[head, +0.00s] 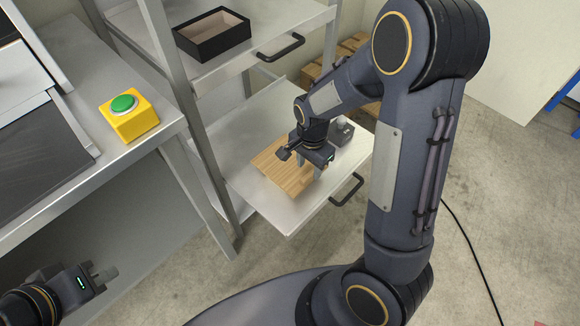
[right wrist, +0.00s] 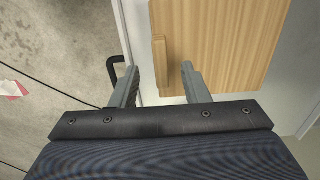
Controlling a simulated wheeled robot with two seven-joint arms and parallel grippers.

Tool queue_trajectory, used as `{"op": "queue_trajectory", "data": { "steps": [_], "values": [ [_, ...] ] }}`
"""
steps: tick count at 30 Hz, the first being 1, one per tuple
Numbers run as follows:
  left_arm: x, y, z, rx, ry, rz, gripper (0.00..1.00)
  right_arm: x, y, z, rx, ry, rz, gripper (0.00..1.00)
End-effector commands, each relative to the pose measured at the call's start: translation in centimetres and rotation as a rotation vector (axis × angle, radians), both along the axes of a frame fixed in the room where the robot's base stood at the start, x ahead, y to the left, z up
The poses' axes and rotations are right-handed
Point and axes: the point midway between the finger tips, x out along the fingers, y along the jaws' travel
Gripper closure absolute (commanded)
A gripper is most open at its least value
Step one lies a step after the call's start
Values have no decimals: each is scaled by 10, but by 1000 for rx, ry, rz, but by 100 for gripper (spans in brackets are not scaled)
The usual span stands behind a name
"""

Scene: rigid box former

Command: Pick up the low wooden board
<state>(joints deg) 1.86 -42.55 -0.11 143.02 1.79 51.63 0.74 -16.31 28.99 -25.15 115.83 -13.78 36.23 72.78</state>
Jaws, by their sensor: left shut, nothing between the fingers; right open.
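The low wooden board (head: 278,172) lies flat on the lower pulled-out shelf (head: 285,222) of the rack. In the right wrist view the board (right wrist: 225,40) has a raised strip (right wrist: 159,65) along its near left edge. My right gripper (head: 317,169) is over the right part of the board and covers some of it in the head view. In the right wrist view its fingers (right wrist: 161,82) are open, one each side of the strip's lower end. Contact cannot be told. My left gripper (head: 104,278) is shut and empty at the lower left, far from the board.
The shelf has a black handle (head: 346,191) at its front. Above it, an open black box (head: 212,36) sits on the upper shelf. A yellow block with a green button (head: 129,113) stands on the left bench. A dark grey object (head: 342,131) is behind my right gripper.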

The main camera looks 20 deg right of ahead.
Motion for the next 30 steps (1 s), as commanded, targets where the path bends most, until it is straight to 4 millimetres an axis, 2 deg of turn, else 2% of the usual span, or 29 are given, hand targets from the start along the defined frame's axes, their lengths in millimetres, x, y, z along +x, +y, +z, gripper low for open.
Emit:
{"op": "queue_trajectory", "data": {
  "steps": [1,6,14,23,24,30],
  "values": [
    [0,0,-7,0,0,0,100,1,-2,-12,-1,2,-3,58],
    [0,0,-16,0,0,0,100,2,-3,-36,0,2,0,58],
    [0,0,-15,0,0,0,100,2,-3,-37,0,0,1,58],
    [0,0,-15,0,0,0,100,2,-3,-37,1,0,0,97],
    [0,0,-15,0,0,0,100,2,-3,-37,1,0,1,100],
    [0,0,-15,0,0,0,100,2,-3,-37,0,-1,0,100]
  ]
}}
